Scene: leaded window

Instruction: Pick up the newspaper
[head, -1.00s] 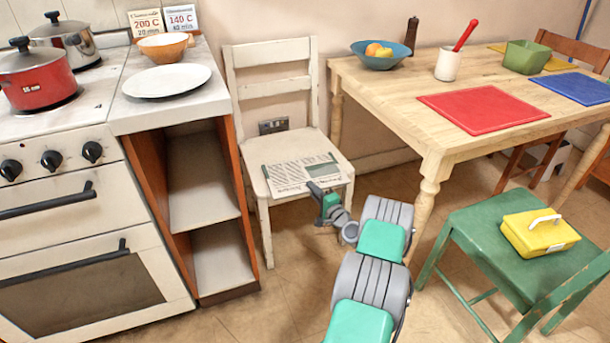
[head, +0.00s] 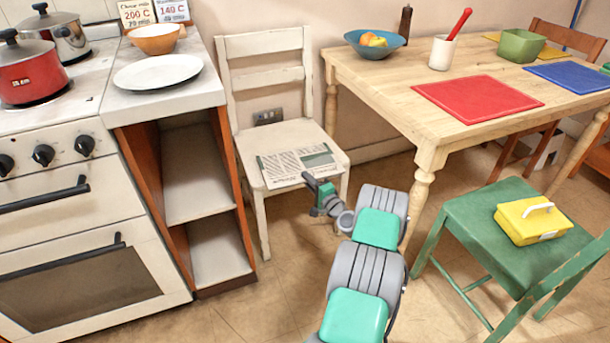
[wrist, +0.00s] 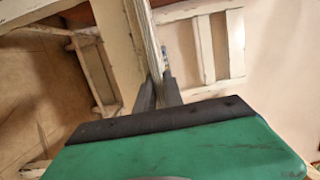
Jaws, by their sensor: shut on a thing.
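The newspaper (head: 297,164) is a flat printed sheet with a grey-green picture block, at the seat of the white wooden chair (head: 265,75). My gripper (head: 309,179) is at its front edge. In the wrist view the newspaper (wrist: 151,45) shows edge-on as a thin pale strip running between the two dark fingers of my gripper (wrist: 158,93), which are shut on it. I cannot tell clearly whether the newspaper touches the seat or is slightly above it.
A cabinet with open shelves (head: 200,180) stands left of the chair, beside the stove (head: 75,225). The wooden table (head: 385,80) is to the right. A green chair (head: 490,240) bearing a yellow box (head: 533,220) stands at front right. Floor is free between them.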

